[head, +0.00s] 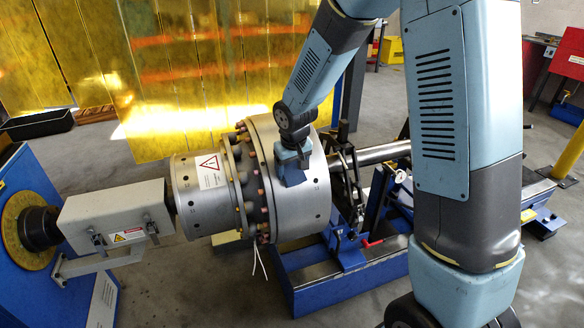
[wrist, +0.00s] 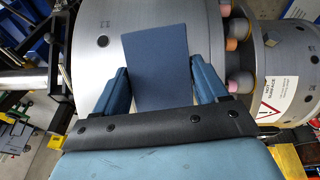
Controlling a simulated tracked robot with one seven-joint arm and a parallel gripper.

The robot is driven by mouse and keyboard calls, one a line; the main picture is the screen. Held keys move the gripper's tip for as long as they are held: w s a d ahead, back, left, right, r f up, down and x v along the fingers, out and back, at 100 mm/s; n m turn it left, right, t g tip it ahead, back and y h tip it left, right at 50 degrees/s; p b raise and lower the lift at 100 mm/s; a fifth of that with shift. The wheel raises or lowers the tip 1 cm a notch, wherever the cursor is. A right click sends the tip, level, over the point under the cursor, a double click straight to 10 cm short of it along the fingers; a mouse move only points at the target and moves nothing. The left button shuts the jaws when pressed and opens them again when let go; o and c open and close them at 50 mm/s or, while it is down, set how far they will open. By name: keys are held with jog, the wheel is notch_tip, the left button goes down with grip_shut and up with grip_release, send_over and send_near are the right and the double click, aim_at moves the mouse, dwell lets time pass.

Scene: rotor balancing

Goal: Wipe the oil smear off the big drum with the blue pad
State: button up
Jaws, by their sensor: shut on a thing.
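The big drum (head: 312,205) is a bare silver metal cylinder in the middle of the head view. It fills much of the wrist view (wrist: 98,38). My gripper (head: 291,163) is over the drum's upper near side. In the wrist view, its two blue fingers (wrist: 160,84) are shut on the blue pad (wrist: 158,62), a flat dark-blue rectangle. The pad lies over the drum's surface and seems to be at or very close to it; I cannot tell whether it touches. I see no oil smear on the visible metal; the area behind the pad is hidden.
A bolted flange (head: 255,180) with coloured-tipped bolts joins the big drum to a smaller drum (head: 199,198) with a warning label. A grey drive box (head: 115,215) is at left. A blue stand (head: 345,285) and a shaft (head: 385,152) are at right.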

jog(key=shift+w, duration=0.15)
jog(key=shift+w+a+r, duration=0.3)
jog(key=shift+w+r, duration=0.6)
jog(key=shift+w, duration=0.1)
jog(key=shift+w+a+r, duration=0.3)
jog(key=shift+w+r, duration=0.55)
jog(key=shift+w, duration=0.1)
jog(key=shift+w+a+r, duration=0.3)
jog(key=shift+w+r, duration=0.6)
jog(key=shift+w, duration=0.1)
jog(key=shift+s, duration=0.1)
jog(key=shift+s+d+f, duration=0.3)
jog(key=shift+s+f, duration=0.65)
jog(key=shift+s, duration=0.1)
jog(key=shift+s+d+f, duration=0.3)
jog(key=shift+s+f, duration=0.6)
jog(key=shift+s, duration=0.1)
jog(key=shift+s+d+f, duration=0.3)
jog(key=shift+s+f, duration=0.65)
jog(key=shift+s, duration=0.1)
jog(key=shift+r, duration=0.15)
jog(key=shift+s+d+r, duration=0.15)
jog(key=shift+s+r, duration=0.35)
jog(key=shift+r, duration=0.3)
jog(key=shift+s+d+r, duration=0.2)
jog(key=shift+s+r, duration=0.45)
jog(key=shift+r, duration=0.1)
jog(key=shift+s+d+r, duration=0.15)
jog(key=shift+s+r, duration=0.45)
jog(key=shift+r, duration=0.15)
